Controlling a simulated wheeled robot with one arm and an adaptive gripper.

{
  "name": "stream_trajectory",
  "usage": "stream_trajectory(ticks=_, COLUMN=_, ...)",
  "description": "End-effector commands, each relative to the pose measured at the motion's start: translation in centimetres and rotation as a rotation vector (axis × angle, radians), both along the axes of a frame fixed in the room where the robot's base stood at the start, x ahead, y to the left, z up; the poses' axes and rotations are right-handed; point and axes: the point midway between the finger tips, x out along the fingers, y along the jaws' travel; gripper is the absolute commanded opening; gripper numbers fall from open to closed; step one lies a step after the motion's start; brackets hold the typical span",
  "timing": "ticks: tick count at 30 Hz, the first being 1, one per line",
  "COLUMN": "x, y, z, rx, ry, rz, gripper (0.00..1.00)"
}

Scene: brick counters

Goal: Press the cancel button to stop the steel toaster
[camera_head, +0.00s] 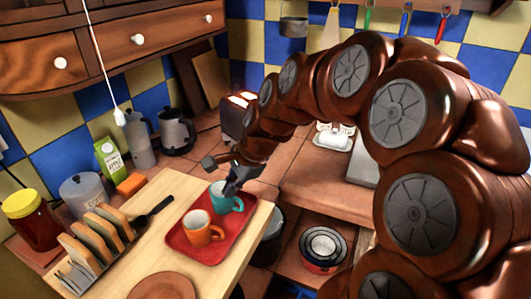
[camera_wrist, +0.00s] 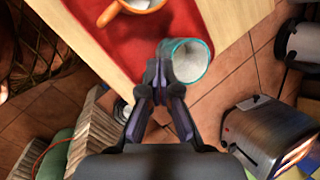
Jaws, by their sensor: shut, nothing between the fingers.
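The steel toaster (camera_head: 236,112) stands on the far counter in the head view, partly hidden behind my arm, with an orange glow at its slots. It also shows at the lower right of the wrist view (camera_wrist: 250,128), its slots glowing. My gripper (camera_head: 231,188) is shut and empty, pointing down over the red tray beside the teal mug. In the wrist view my gripper (camera_wrist: 164,62) overlaps the left edge of the teal mug (camera_wrist: 190,62); I cannot tell whether they touch. The toaster is well apart from the fingers.
The teal mug (camera_head: 219,197) and an orange mug (camera_head: 197,232) stand on the red tray (camera_head: 183,236). A toast rack (camera_head: 90,245) and a dark spoon (camera_head: 152,211) lie to its left.

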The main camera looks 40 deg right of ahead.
Motion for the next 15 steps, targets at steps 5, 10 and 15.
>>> stream_trajectory(ticks=5, x=5.2, y=-7.4, z=-1.0, rx=0.195, ry=-0.030, rz=-0.470, gripper=0.00)
stream_trajectory(ticks=10, x=8.1, y=-15.6, z=-1.6, rx=0.395, ry=-0.059, rz=-0.889, gripper=0.00)
stream_trajectory(ticks=15, x=8.9, y=-22.1, z=-2.3, rx=0.550, ry=-0.084, rz=-1.179, gripper=0.00)
